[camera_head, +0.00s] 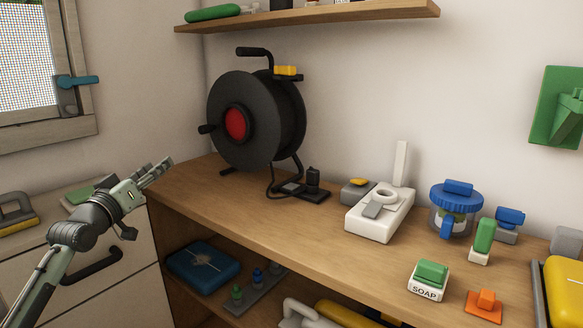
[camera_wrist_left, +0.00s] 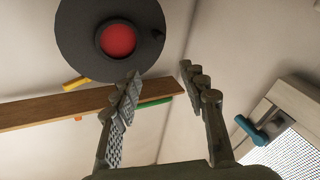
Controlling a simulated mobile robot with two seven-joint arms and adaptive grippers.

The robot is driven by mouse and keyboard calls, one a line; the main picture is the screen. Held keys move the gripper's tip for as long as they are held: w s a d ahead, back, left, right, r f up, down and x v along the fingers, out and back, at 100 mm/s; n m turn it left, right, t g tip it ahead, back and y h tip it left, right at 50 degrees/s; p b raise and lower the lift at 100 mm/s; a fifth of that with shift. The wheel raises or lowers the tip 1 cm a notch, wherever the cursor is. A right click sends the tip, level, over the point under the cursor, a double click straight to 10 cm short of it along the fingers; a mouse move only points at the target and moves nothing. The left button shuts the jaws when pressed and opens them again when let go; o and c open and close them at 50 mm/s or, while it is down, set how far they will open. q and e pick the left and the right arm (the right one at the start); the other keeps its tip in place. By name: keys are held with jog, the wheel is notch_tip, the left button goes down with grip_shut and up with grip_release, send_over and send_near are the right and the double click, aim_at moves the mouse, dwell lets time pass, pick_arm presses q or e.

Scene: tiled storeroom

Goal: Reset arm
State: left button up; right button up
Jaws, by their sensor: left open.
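My left arm comes in from the left in the head view, and my left gripper (camera_head: 160,170) is in the air near the left end of the wooden counter (camera_head: 240,205). In the left wrist view the two fingers of my left gripper (camera_wrist_left: 160,75) stand apart with nothing between them. A black cable reel (camera_head: 255,120) with a red centre stands upright on the counter, to the right of the gripper. The reel also shows at the top of the left wrist view (camera_wrist_left: 75,45). My right gripper is not in view.
A white device (camera_head: 380,212), a blue-lidded jar (camera_head: 455,210) and a green-topped soap block (camera_head: 429,280) stand on the counter. A blue case (camera_head: 203,262) lies on the shelf below. A wall shelf (camera_head: 310,15) hangs above. A window with a teal handle (camera_head: 75,81) is at left.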

pick_arm(q)
jog(key=s+a+f+m+g+y, duration=0.15)
jog(key=s+f+g, duration=0.35)
jog(key=f, duration=0.8)
jog(key=s+a+f+m+g+y, duration=0.1)
jog(key=s+f+m+g+y, duration=0.1)
jog(key=s+f, duration=0.8)
jog(key=s+a+f+m+g+y, duration=0.1)
jog(key=s+a+f+g+y, duration=0.15)
jog(key=s+f, duration=0.5)
jog(key=s+a+f+m+g+y, duration=0.1)
jog(key=s+a+f+g, duration=0.2)
jog(key=s, duration=0.7)
jog(key=s+a+f+m+g+y, duration=0.1)
jog(key=s+f+g+y, duration=0.1)
jog(key=s+f, duration=0.5)
jog(key=s+d+f+n+h, duration=0.1)
jog(key=d+f+h, duration=0.1)
jog(key=d, duration=0.4)
jog(key=s+d+f+n+g+h+p, duration=0.1)
jog(key=s+d+f+n, duration=0.1)
jog(key=d+f, duration=0.3)
jog(key=shift+d+h, duration=0.4)
jog(key=shift+d, duration=0.85)
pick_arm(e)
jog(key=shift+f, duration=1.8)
pick_arm(q)
jog(key=shift+s+g, duration=0.1)
jog(key=shift+g, duration=0.15)
